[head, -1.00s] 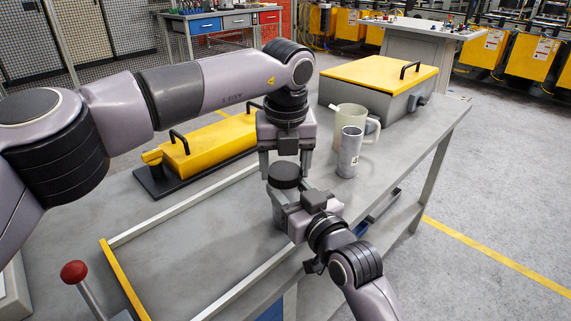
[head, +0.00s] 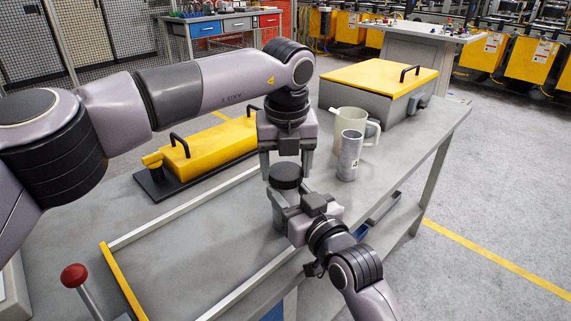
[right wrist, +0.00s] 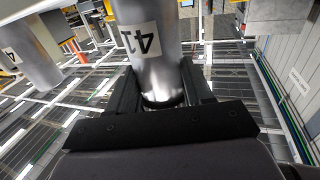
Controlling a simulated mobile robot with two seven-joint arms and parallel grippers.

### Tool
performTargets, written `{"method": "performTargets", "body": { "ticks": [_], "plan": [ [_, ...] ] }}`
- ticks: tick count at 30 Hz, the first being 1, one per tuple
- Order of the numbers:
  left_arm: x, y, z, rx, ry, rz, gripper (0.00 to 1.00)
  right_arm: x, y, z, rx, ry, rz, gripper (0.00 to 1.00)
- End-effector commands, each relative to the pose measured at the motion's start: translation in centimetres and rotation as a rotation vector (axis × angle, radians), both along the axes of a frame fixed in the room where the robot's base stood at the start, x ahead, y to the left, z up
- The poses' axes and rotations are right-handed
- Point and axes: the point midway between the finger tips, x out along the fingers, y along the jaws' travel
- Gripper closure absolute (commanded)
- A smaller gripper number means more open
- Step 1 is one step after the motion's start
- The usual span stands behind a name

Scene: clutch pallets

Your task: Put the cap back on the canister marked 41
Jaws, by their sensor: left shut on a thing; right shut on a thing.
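The canister marked 41 (right wrist: 145,45) is silver, with its label facing the right wrist camera. My right gripper (right wrist: 158,98) is shut on its lower part. In the head view the canister (head: 278,203) stands near the bench's front edge, partly hidden by my right gripper (head: 288,208). The black round cap (head: 285,176) is between the fingers of my left gripper (head: 285,170), which is shut on it from above. The cap is right over the canister's top; I cannot tell whether they touch. The canister's top is out of the right wrist view.
Another silver labelled canister (head: 349,156) stands beside a cream jug (head: 352,122) to the right; it also shows in the right wrist view (right wrist: 30,50). A yellow-lidded box (head: 378,76) is behind. A yellow block with handles (head: 208,148) lies left. The bench front-left (head: 190,240) is clear.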

Motion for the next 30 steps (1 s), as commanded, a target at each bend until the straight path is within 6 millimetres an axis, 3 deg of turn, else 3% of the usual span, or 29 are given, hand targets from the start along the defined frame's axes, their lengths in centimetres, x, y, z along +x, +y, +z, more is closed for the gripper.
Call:
{"method": "performTargets", "body": {
  "ticks": [30],
  "plan": [
    [0.0,0.1,-1.4,0.003,0.002,0.0,0.62,0.0,0.0,-0.1,0.0,0.001,0.0,1.0]
  ]
}}
